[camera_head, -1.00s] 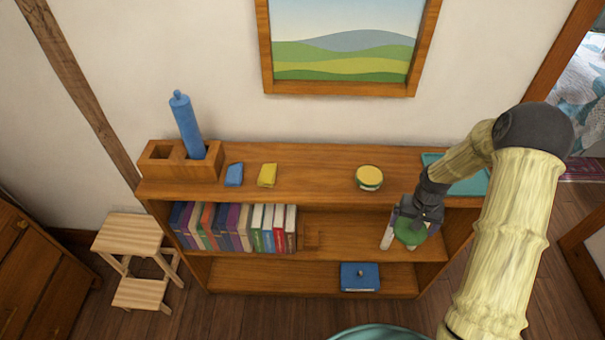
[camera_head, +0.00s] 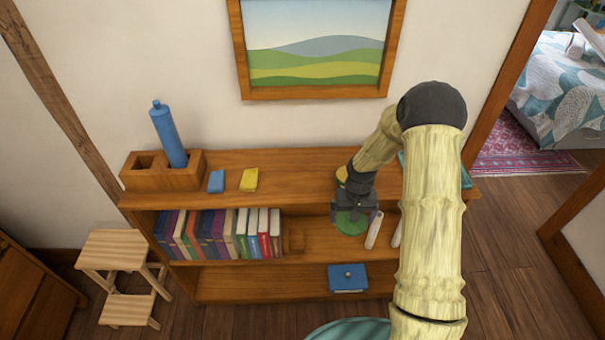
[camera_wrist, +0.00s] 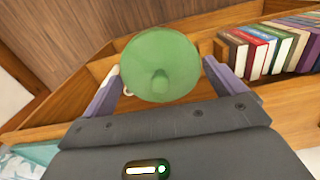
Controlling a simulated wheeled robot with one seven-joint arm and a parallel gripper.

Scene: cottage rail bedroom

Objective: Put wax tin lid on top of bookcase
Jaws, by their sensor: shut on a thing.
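A green round lid with a small knob (camera_wrist: 160,58) is held between the two fingers of my gripper (camera_wrist: 160,76) in the wrist view. In the head view the lid (camera_head: 351,223) shows below my gripper (camera_head: 354,208), in front of the bookcase and lower than its top. The wooden bookcase (camera_head: 290,168) stands against the wall. On its top, a yellow tin (camera_head: 341,174) is mostly hidden behind my arm.
The bookcase top also holds a wooden holder with a blue bottle (camera_head: 168,135), a blue block (camera_head: 216,181), a yellow block (camera_head: 249,180) and a partly hidden teal tray (camera_head: 466,178). Pale cylinders (camera_head: 374,230) are right of my gripper. The top is clear between yellow block and tin.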

